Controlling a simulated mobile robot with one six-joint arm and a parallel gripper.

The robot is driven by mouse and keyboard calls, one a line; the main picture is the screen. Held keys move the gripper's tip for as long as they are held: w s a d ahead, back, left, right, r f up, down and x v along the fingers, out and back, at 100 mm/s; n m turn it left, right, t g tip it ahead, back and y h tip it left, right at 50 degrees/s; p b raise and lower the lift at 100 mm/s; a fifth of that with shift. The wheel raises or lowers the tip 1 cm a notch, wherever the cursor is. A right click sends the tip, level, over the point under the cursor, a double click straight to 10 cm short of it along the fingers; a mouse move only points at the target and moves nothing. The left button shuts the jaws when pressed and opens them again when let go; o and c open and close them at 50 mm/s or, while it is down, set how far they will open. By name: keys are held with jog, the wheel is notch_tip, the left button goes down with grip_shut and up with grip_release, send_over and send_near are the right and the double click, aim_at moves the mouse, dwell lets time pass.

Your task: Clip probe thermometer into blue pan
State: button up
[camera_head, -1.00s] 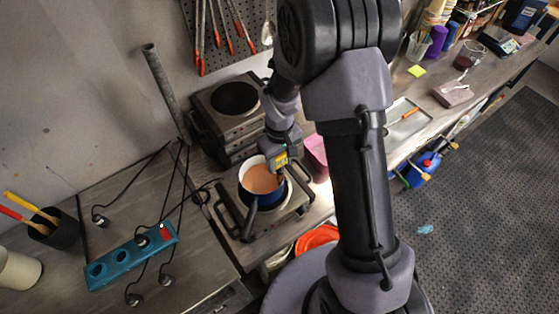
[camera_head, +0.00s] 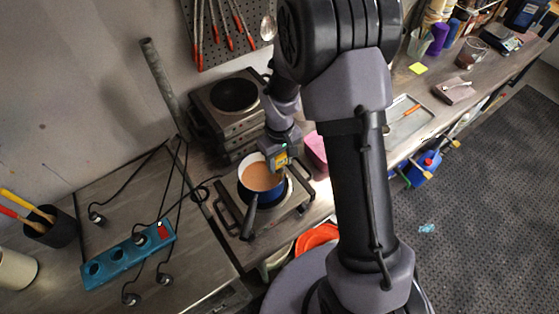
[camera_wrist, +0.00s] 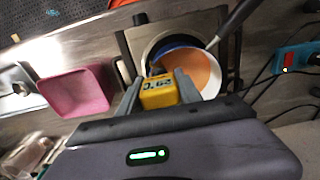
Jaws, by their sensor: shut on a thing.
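The blue pan (camera_head: 270,195) stands on a hot plate, its dark handle pointing to the front, with orange-brown liquid inside. It also shows in the wrist view, with its pale inner wall (camera_wrist: 222,68) and the liquid. The probe thermometer (camera_wrist: 158,90) has a yellow body with a display. My gripper (camera_wrist: 163,88) is shut on the yellow body at the pan's rim. In the head view the thermometer (camera_head: 279,158) shows at the pan's right back rim. The probe's lower end is hidden, and I cannot tell whether its clip grips the rim.
The hot plate (camera_head: 232,214) has a frame around the pan. A pink container (camera_head: 317,150) stands to its right, close to my arm. Stacked hot plates (camera_head: 225,110) stand behind. A teal power strip (camera_head: 128,257) with black cables lies at the left.

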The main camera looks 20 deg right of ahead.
jog(key=o, duration=1.5)
jog(key=shift+c, duration=0.2)
jog(key=shift+r, duration=0.1)
notch_tip(320, 180, up, 17)
jog(key=p, duration=0.2)
jog(key=shift+r, duration=0.15)
jog(key=s+a+f+m+t+y+b, duration=0.1)
jog(key=s+a+f+m+t+b, duration=0.1)
jog(key=s+f+b, duration=0.5)
jog(key=s+a+f+m+t+y+b, duration=0.1)
jog(key=s+f+m+b, duration=0.5)
jog(key=s+b, duration=0.6)
jog(key=a+f+t+b, duration=0.1)
jog(key=t+b, duration=0.1)
jog(key=b, duration=0.5)
jog(key=shift+f+t+b, duration=0.15)
jog(key=shift+t+b, duration=0.2)
jog(key=shift+t, duration=0.05)
